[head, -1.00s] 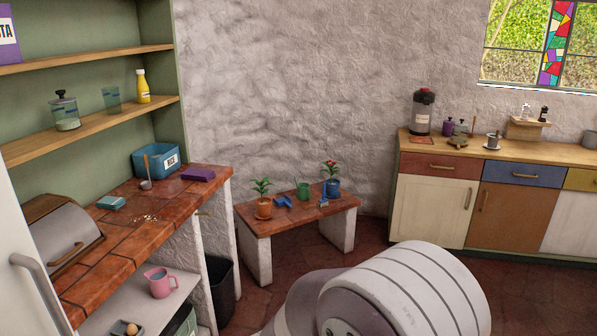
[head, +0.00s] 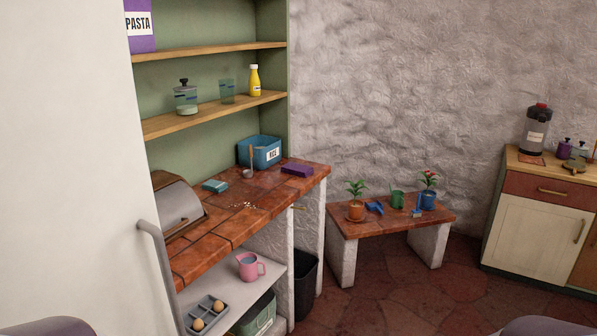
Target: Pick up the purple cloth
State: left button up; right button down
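The folded purple cloth (head: 297,170) lies flat on the red tiled counter (head: 225,229), near its far right end. It is just right of the blue rice bin (head: 267,155). Nothing covers it. Neither of my grippers shows; only rounded parts, likely of my own arms, show at the bottom left and bottom right edges.
A teal folded item (head: 215,186), crumbs (head: 243,205) and a ladle (head: 249,161) are on the counter. A bread box (head: 180,203) stands at its near end. A white door with a handle (head: 158,262) is at the left. A low plant bench (head: 393,231) stands right.

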aim_at(296, 169)
jog(key=i+l+z, duration=0.1)
jog(key=i+z, duration=0.3)
jog(key=i, duration=0.6)
